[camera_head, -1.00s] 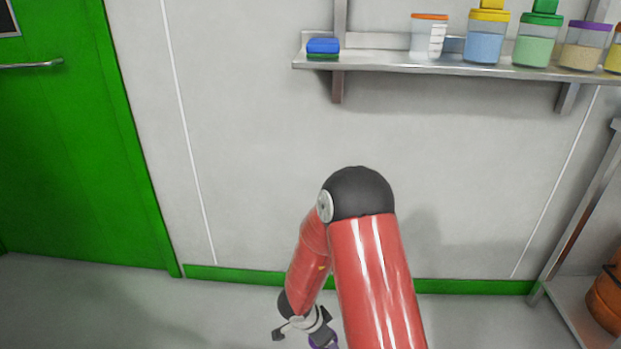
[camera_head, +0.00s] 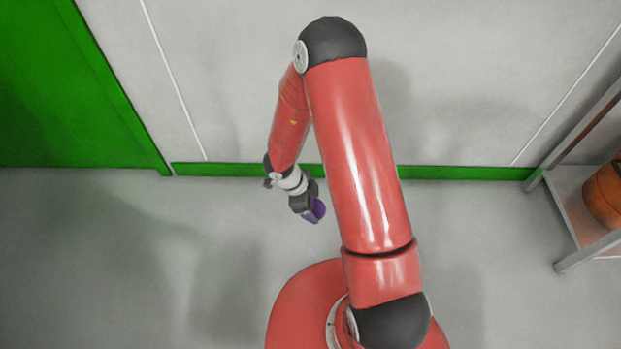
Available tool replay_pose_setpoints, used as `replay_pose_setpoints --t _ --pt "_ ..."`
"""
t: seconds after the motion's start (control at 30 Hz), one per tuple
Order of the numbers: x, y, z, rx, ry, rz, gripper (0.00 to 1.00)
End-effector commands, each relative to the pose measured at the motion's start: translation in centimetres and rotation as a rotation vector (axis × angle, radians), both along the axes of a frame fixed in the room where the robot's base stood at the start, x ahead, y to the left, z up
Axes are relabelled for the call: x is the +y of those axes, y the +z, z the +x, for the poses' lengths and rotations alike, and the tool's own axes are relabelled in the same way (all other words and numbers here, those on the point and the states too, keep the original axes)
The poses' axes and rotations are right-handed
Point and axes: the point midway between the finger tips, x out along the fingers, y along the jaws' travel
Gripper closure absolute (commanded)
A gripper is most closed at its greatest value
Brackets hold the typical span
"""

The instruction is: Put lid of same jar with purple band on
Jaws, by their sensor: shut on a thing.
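My gripper (camera_head: 311,210) hangs low over the floor, left of my red upper arm. It is shut on a purple lid (camera_head: 319,210), which shows as a small purple disc, tilted, at the gripper's end. The fingers are small and partly hidden by the lid and the gripper body. The jar with the purple band is not in the present view.
A green door (camera_head: 60,90) is at the left and a pale wall (camera_head: 470,80) lies behind my arm. A metal rack (camera_head: 590,170) with an orange container (camera_head: 606,194) stands at the right. The grey floor (camera_head: 130,260) is clear.

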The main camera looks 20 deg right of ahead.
Motion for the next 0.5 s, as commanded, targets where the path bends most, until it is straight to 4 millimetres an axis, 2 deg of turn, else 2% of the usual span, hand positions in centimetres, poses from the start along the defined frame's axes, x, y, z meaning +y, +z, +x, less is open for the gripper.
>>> replay_pose_setpoints --t 0.5 --pt "0.1 -12.9 -0.1 0.002 0.005 0.0 0.52"
